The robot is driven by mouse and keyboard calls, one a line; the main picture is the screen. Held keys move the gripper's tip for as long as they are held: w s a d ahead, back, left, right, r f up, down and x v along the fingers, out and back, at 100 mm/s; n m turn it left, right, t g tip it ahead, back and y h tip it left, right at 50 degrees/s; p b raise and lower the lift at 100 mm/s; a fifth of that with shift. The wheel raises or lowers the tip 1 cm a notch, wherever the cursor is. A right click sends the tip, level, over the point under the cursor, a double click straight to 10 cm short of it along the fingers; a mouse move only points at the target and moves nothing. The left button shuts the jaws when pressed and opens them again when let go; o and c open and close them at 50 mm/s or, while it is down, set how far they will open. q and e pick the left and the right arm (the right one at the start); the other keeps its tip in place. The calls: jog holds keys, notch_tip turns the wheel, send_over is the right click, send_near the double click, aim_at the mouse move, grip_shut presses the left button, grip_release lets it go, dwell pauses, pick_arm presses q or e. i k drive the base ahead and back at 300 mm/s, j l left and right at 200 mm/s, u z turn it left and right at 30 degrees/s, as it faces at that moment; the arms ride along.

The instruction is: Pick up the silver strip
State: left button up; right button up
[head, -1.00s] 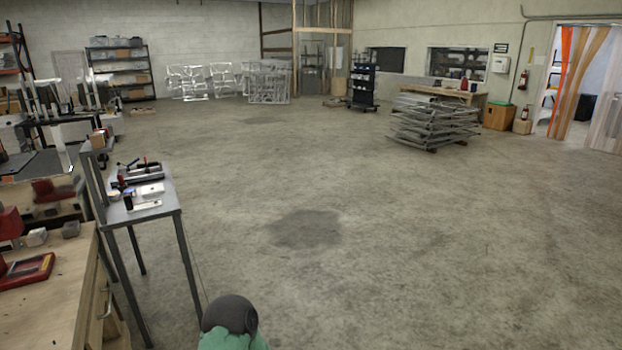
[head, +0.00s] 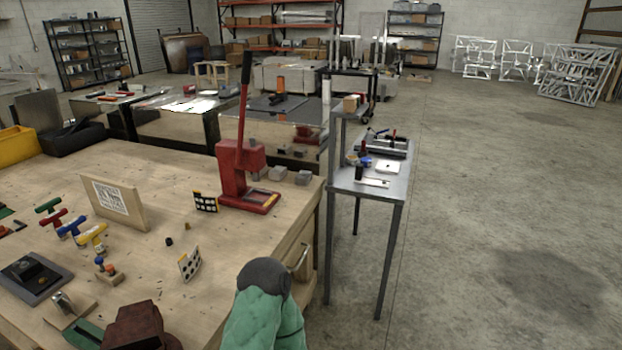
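A thin, pale silver strip (head: 371,182) lies flat near the front edge of a narrow grey metal table (head: 398,191); it is small in view, so I cannot be certain it is the task's strip. A white square piece (head: 387,166) lies just behind it. Neither of my grippers shows in the head view. Only a green and dark grey part of my own arm shows at the bottom, well short of the strip.
Open concrete floor (head: 490,200) lies on the right.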

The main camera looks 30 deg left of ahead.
aim_at(187, 266)
jog(key=i+u, duration=0.2)
jog(key=i, duration=1.55)
jog(key=u, duration=0.45)
jog(key=i+l+u, duration=0.1)
jog(key=u, duration=0.8)
jog(key=i+l+u, duration=0.1)
jog(key=u, duration=0.4)
jog(key=k+l, duration=0.05)
